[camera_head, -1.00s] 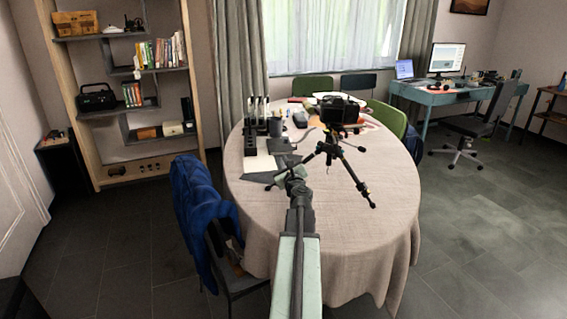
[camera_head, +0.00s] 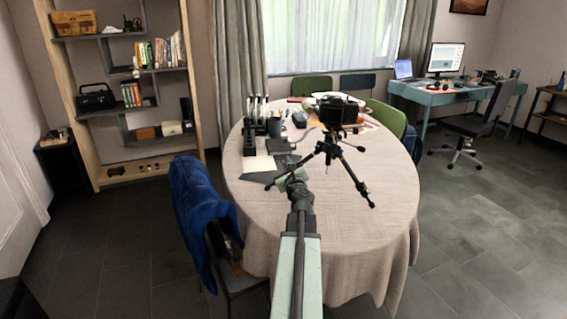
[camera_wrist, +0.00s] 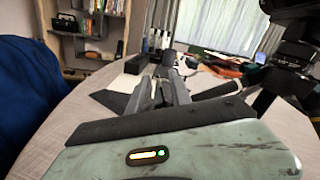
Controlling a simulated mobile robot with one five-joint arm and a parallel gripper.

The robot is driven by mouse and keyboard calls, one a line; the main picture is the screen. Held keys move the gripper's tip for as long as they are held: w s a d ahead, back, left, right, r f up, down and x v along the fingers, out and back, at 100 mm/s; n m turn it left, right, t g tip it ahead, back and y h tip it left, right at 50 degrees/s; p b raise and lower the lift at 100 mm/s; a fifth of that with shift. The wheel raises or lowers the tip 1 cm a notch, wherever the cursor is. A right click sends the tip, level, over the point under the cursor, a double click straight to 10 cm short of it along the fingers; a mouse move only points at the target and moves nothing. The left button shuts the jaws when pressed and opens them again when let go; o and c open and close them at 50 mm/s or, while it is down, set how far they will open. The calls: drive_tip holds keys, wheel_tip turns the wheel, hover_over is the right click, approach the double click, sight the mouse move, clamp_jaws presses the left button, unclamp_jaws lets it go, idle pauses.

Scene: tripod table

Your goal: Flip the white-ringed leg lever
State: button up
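A black tripod (camera_head: 331,149) with a camera (camera_head: 338,110) on top stands on the round table (camera_head: 350,230). One leg reaches toward the front right; another runs left behind my gripper. In the wrist view, part of the tripod (camera_wrist: 265,100) is at the right. My gripper (camera_head: 281,180) is over the table, left of the tripod's centre. In the wrist view, its dark fingers (camera_wrist: 160,92) point forward with a narrow gap between them, and I see nothing clearly held. The white-ringed lever cannot be made out surely; a small pale spot shows beyond the fingers.
Dark upright items (camera_head: 255,125), a dark cup (camera_head: 275,127) and white paper (camera_head: 258,163) are on the table's left. A chair with a blue jacket (camera_head: 200,215) stands at the left edge. The table's front right is clear.

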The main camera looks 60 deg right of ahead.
drive_tip(key=v, duration=0.5)
drive_tip(key=shift+s+a+f, duration=0.1)
drive_tip(key=shift+s+a, duration=0.15)
drive_tip(key=shift+a, duration=0.05)
